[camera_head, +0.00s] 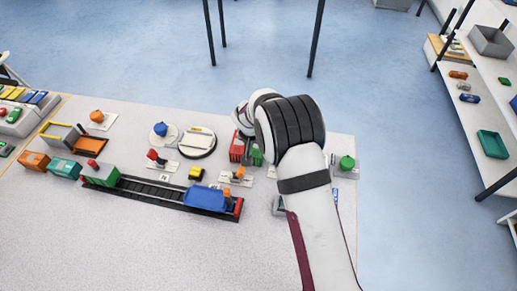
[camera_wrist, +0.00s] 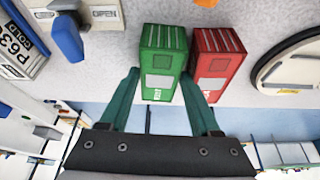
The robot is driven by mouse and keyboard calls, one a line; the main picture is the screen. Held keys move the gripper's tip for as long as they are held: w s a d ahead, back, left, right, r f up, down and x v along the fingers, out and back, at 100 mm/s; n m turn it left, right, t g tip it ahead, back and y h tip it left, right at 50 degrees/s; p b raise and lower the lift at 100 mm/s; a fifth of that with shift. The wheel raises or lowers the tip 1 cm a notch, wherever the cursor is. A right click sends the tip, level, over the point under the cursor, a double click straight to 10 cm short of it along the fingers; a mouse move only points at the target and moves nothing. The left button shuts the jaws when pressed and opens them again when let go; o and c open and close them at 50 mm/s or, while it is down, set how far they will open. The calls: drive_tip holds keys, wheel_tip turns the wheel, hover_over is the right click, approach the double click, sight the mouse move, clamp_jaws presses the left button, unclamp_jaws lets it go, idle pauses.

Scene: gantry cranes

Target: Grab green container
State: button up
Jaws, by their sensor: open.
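The green container (camera_wrist: 163,50) is a ribbed box with a pale label, standing upright close beside a red container (camera_wrist: 217,55) in the wrist view. My gripper (camera_wrist: 159,74) is open, its two teal fingers pointing at the green container. One fingertip appears at its left edge and the other near the gap between the two containers. Contact cannot be told. In the head view the green container (camera_head: 257,158) is mostly hidden behind my arm, beside the red container (camera_head: 236,148). My fingers are hidden there.
A blue lever (camera_wrist: 67,38) and an OPEN plate (camera_wrist: 105,13) lie left in the wrist view. A round turntable (camera_head: 197,142) stands left of the containers in the head view. A track with a blue wagon (camera_head: 205,198) lies nearer. The table's front area is clear.

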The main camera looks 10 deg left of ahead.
drive_tip(key=shift+f, duration=0.25)
idle(0.3)
clamp_jaws()
